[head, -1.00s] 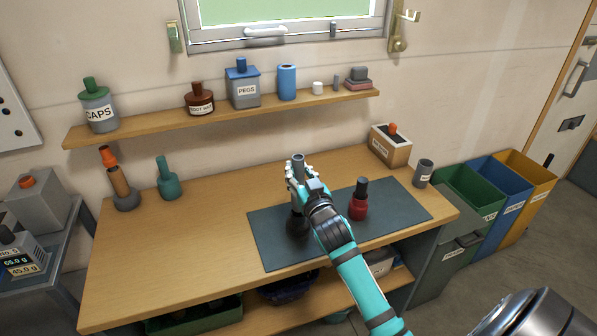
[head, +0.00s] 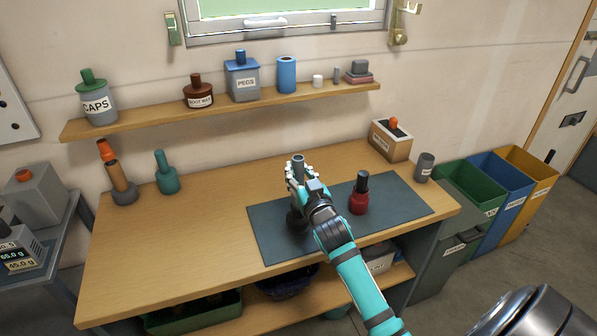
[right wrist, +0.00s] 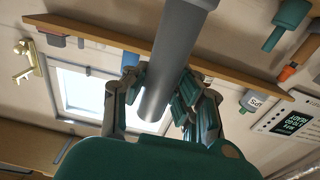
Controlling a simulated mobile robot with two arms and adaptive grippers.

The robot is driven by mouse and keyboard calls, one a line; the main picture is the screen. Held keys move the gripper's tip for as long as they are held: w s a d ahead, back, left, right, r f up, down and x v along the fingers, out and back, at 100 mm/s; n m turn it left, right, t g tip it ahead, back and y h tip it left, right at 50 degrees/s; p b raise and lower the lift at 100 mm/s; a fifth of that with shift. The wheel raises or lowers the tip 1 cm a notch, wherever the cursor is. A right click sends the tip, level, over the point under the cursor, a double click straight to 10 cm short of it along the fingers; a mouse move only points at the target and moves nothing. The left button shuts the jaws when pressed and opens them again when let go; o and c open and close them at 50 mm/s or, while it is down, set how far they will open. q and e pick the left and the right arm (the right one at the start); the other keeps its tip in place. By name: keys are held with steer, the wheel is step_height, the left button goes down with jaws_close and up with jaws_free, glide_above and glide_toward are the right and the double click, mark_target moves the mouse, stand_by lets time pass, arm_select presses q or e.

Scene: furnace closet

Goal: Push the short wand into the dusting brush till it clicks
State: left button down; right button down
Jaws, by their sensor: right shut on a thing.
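My right gripper (head: 299,176) is over the left part of the dark mat. It is shut on a grey tube, the short wand (head: 298,160), which stands about upright with its top end showing above the fingers. In the right wrist view the wand (right wrist: 172,60) runs between the fingers of the gripper (right wrist: 158,105). A dark round-based piece (head: 295,220), which looks like the dusting brush, is under the gripper on the mat. The hand hides where wand and brush meet, so I cannot tell how deep the wand sits. My left gripper is out of view.
The mat (head: 400,212) also bears a red piece with a black neck (head: 359,197). A grey cup (head: 424,167) and a labelled box (head: 391,142) stand to the right. Teal (head: 167,175) and orange-grey (head: 118,183) pieces stand at the left.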

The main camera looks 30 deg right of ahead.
mark_target(300, 180)
steer(key=shift+f+b, duration=0.45)
steer(key=shift+f, duration=0.35)
steer(key=c, duration=1)
jaws_free()
steer(key=shift+p+v, duration=0.7)
steer(key=shift+v, duration=0.85)
steer(key=p+v, duration=0.1)
steer(key=v, duration=0.4)
